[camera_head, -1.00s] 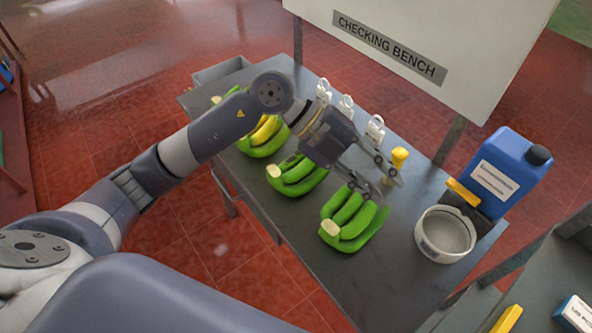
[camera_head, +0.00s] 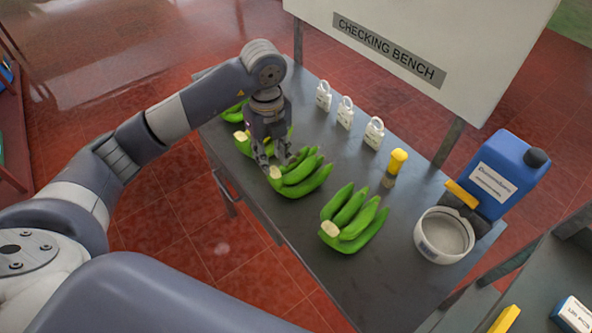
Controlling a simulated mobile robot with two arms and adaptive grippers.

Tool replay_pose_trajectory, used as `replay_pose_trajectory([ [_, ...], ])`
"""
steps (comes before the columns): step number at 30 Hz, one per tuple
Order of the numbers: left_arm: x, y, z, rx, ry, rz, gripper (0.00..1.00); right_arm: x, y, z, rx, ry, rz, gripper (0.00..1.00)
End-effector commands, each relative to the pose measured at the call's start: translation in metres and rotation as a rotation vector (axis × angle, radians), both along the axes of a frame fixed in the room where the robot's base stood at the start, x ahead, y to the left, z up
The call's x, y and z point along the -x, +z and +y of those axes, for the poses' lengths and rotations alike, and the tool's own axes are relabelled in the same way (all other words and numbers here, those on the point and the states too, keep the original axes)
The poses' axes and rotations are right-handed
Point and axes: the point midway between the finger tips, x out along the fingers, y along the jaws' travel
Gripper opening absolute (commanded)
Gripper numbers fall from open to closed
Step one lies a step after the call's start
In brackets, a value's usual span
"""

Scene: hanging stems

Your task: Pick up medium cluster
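Several green banana clusters lie in a row along the bench. The near one (camera_head: 354,222) lies clear at the right. The middle one (camera_head: 305,180) lies with its cut stem end toward the bench's left edge. Another (camera_head: 243,146) lies farther left, partly hidden behind my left gripper, and one more (camera_head: 233,114) is partly hidden by my arm. My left gripper (camera_head: 273,163) points down at the stem end of the middle cluster, its fingers apart; whether they touch it is unclear. Which cluster counts as medium is not marked. My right gripper is not in view.
The grey bench (camera_head: 330,270) has three white tags (camera_head: 345,112) along its back and a yellow-capped item (camera_head: 397,160). A white bowl (camera_head: 443,236) and blue jug (camera_head: 505,172) stand at the right. A sign board (camera_head: 400,30) rises behind.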

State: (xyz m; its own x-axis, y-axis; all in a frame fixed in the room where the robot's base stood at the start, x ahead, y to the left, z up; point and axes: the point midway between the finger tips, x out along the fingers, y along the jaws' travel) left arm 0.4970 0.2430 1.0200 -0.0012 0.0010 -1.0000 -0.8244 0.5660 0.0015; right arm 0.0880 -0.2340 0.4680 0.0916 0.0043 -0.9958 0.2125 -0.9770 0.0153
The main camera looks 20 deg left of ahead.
Motion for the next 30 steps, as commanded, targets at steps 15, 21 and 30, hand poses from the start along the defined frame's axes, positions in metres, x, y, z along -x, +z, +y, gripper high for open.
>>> replay_pose_trajectory([
  [15,-0.001,-0.054,-0.002,0.001,-0.001,0.001,0.29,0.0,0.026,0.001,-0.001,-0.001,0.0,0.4],
  [21,-0.001,-0.054,-0.002,0.001,-0.002,0.0,0.25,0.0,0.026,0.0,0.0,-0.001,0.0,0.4],
  [30,-0.002,-0.052,-0.002,0.003,-0.002,-0.006,0.0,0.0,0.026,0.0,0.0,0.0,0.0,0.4],
])
